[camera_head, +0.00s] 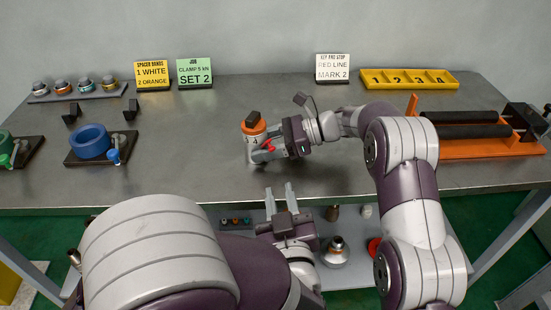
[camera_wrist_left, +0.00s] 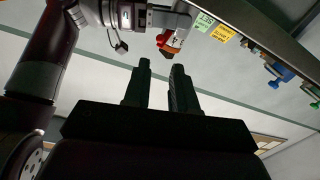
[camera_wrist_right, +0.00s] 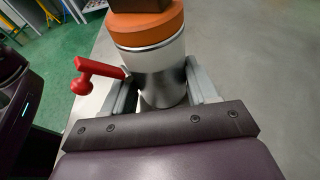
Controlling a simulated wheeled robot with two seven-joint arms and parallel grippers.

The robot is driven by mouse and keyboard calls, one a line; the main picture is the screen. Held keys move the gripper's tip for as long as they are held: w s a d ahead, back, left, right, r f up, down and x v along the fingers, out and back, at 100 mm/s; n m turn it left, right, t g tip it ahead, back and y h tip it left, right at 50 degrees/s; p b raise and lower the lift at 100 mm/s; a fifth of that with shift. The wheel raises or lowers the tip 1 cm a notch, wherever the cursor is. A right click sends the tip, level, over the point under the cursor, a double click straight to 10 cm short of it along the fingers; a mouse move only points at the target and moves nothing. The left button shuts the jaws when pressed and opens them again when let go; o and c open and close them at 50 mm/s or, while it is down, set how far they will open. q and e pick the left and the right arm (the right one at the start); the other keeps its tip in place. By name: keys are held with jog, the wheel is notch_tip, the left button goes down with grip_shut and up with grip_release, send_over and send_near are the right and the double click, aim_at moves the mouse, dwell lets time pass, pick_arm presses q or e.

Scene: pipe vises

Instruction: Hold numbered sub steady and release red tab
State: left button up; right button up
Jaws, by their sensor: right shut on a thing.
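The sub (camera_head: 254,128) is a metal cylinder with an orange band, a white ring and a dark top block. It stands upright at the table's middle; dark marks on its side are too small to read surely. My right gripper (camera_head: 262,155) is shut around its lower metal body, one finger on each side in the right wrist view (camera_wrist_right: 163,90). The red tab (camera_wrist_right: 92,72) sticks out from the sub's side, beside one finger; it also shows in the head view (camera_head: 269,147). My left gripper (camera_head: 280,190) is open and empty near the table's front edge, apart from the sub.
A blue ring vise (camera_head: 90,141) stands at left, a green one (camera_head: 8,146) beyond it. A rack of several fittings (camera_head: 75,92), signs and a yellow numbered tray (camera_head: 408,79) line the back. An orange stand with dark rollers (camera_head: 480,148) is at right.

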pick_arm(q)
jog(key=w, duration=1.1)
jog(key=shift+w+a, duration=0.15)
jog(key=shift+a, duration=0.2)
grip_shut()
